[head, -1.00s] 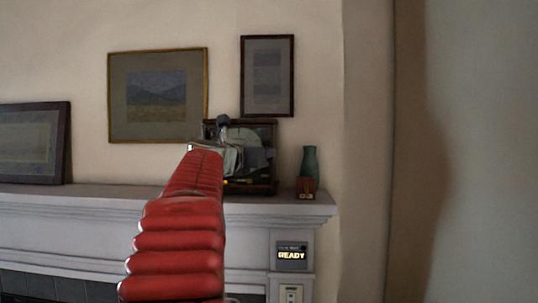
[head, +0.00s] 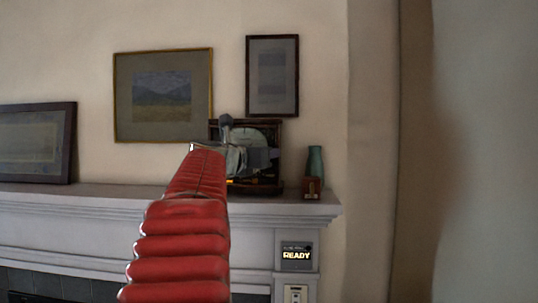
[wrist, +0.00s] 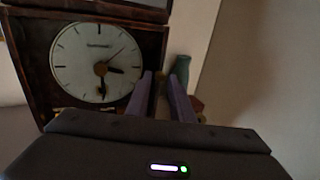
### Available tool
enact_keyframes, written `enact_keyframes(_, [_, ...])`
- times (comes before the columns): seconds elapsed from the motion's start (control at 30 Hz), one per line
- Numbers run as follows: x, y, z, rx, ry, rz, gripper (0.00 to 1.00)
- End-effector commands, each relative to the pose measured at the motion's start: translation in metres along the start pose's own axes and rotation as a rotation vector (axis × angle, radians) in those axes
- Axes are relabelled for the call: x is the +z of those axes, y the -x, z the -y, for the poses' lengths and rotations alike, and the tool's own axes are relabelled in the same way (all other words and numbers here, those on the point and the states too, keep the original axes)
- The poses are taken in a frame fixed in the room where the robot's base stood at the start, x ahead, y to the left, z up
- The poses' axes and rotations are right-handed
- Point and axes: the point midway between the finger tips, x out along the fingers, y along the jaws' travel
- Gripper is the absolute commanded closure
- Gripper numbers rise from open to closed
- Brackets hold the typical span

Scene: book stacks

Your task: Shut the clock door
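A dark wooden clock (head: 275,126) stands on the mantel, partly hidden behind my arm and gripper. In the wrist view its white round face (wrist: 82,60) shows at the upper left, with dark hands and a dark case around it. I cannot make out the clock door clearly or tell how far it stands open. My gripper (head: 274,157) is in front of the clock's right side in the head view. In the wrist view its two purple fingers (wrist: 165,82) are apart, with nothing clearly held between them, just right of the clock face.
A green vase (head: 315,162) and a small brown box (head: 312,188) stand right of the clock on the mantel (head: 300,207). Framed pictures hang above (head: 272,75), and one leans at left (head: 35,143). A READY display (head: 296,256) is below.

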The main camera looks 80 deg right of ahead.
Motion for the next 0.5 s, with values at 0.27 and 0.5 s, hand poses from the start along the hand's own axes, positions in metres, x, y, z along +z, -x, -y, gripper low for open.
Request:
enact_keyframes(0.27, [0.000, 0.041, -0.001, 0.003, -0.001, 0.001, 0.79])
enact_keyframes(0.5, [0.000, 0.080, -0.001, 0.005, -0.002, 0.000, 0.79])
